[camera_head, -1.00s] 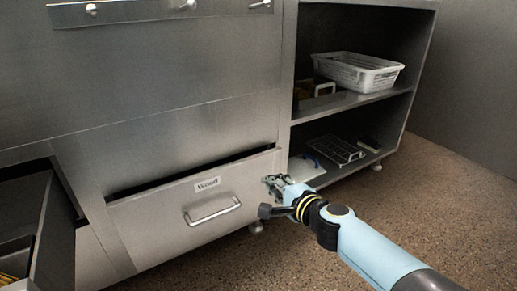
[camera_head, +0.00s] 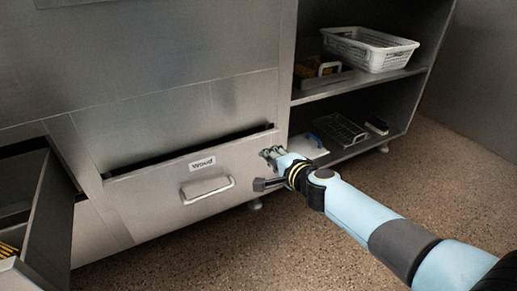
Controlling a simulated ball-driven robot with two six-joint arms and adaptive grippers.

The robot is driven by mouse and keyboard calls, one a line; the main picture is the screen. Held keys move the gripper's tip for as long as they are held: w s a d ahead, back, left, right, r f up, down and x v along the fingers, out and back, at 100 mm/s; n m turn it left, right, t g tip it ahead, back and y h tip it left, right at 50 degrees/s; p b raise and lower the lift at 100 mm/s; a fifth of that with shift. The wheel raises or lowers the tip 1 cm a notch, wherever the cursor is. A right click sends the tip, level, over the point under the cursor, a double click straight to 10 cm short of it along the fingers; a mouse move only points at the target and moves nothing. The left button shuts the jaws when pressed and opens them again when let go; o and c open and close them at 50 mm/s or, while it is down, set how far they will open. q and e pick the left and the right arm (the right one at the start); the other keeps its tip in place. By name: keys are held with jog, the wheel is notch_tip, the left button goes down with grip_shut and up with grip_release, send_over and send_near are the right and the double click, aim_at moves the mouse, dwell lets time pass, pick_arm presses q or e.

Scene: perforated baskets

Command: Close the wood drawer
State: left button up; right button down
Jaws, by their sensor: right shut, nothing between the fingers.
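The wood drawer (camera_head: 150,203) is a grey metal front with a "Wood" label and a bar handle (camera_head: 207,188). It stands slightly out from the cabinet, with a dark gap along its top edge. My right gripper (camera_head: 268,155) is shut and empty at the right end of the drawer front, near its upper right corner. I cannot tell whether it touches the drawer. My left gripper is not in view.
Another drawer (camera_head: 50,222) stands open at the left, with yellow items inside. The speckled floor in front is clear.

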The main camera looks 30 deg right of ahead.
aim_at(253, 140)
jog(key=x, duration=0.4)
jog(key=shift+w+r+b, duration=0.2)
jog(key=shift+w+b, duration=0.15)
jog(key=shift+w, duration=0.15)
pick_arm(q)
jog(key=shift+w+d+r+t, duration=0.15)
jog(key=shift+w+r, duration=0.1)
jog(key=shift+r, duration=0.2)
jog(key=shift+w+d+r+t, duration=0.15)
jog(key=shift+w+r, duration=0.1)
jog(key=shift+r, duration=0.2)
pick_arm(e)
jog(key=shift+w, duration=0.85)
jog(key=x, duration=0.2)
jog(key=b+x, duration=0.1)
jog(key=shift+w+r+b, duration=0.25)
jog(key=shift+w+b, duration=0.05)
jog(key=shift+w, duration=0.5)
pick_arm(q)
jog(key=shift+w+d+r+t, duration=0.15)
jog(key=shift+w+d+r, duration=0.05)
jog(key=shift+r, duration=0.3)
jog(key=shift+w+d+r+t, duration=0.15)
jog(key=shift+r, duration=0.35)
pick_arm(e)
jog(key=shift+w+r, duration=0.1)
jog(key=shift+r, duration=0.15)
